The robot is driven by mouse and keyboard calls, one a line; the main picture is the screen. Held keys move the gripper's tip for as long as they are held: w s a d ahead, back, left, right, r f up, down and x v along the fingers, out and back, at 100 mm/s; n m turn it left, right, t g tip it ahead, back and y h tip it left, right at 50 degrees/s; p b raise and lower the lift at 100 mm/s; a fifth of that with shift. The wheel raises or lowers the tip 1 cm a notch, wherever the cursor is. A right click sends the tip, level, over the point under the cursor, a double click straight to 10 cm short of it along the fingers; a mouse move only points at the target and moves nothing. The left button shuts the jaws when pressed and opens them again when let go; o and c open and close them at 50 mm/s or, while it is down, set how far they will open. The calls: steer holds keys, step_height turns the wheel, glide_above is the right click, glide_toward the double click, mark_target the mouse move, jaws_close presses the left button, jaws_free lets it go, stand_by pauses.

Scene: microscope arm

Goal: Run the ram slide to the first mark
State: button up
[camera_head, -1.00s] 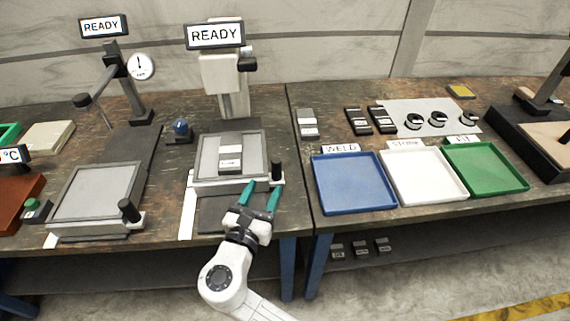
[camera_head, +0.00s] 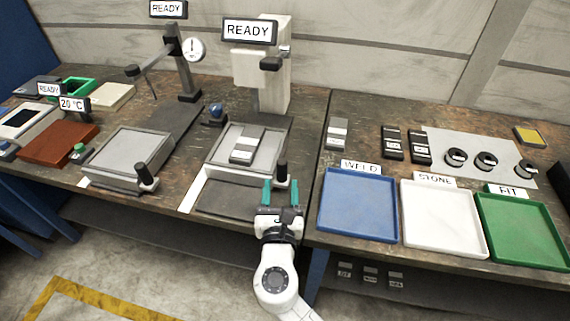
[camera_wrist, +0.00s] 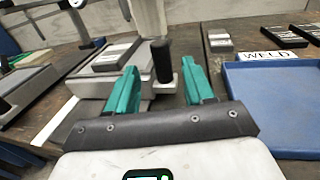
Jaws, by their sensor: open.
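The middle station has a pale upright column with a READY sign (camera_head: 249,31). Its slide (camera_head: 262,158) is a grey tray on a dark track, bearing a grey block with a white label (camera_head: 243,151). An upright black handle (camera_head: 281,172) stands at the slide's front right corner. My gripper (camera_head: 281,187) has teal fingers spread apart, empty, close to the handle. In the wrist view the handle (camera_wrist: 162,62) shows between the open fingertips, slightly beyond them; contact is not visible. A white strip (camera_head: 195,190) runs along the track's left side; no marks on it can be read.
A similar slide (camera_head: 130,152) with a black handle and a dial gauge (camera_head: 194,49) stands to the left. Blue (camera_head: 358,205), white (camera_head: 443,220) and green (camera_head: 524,232) trays lie to the right, the blue one near my gripper.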

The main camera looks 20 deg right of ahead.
mark_target(282, 169)
steer(key=x, duration=0.8)
steer(key=shift+f, duration=0.1)
steer(key=shift+c, duration=0.5)
jaws_close()
